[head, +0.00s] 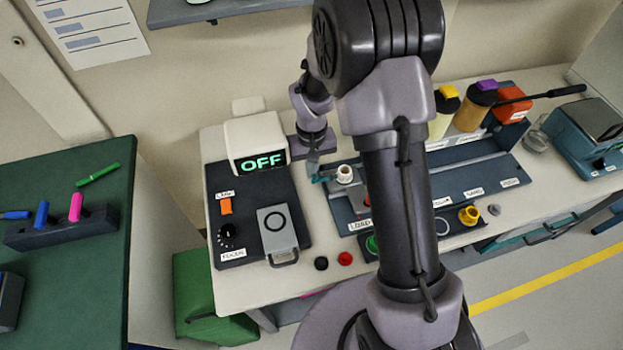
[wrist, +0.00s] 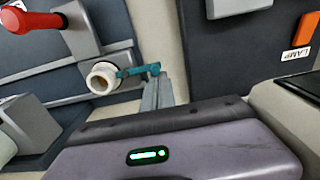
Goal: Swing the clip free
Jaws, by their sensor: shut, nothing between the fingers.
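The teal clip (wrist: 136,71) reaches sideways from a white hollow cylinder (wrist: 101,79) on a grey mount in the wrist view. In the head view the clip (head: 323,177) shows small, left of the cylinder (head: 345,173) at the LOAD station. My gripper (wrist: 157,80) is shut and empty. Its grey fingertips are at the clip's free end, very close to it; I cannot tell whether they touch. In the head view my gripper (head: 313,172) comes down from behind, and my arm hides part of the station.
A red-tipped lever (wrist: 32,20) stands near the cylinder. The box reading OFF (head: 262,160) and the dark LAMP panel (head: 240,240) are to the left. Jars (head: 470,108) stand at the back right. Loose black (head: 321,263) and red (head: 345,258) caps lie at the front.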

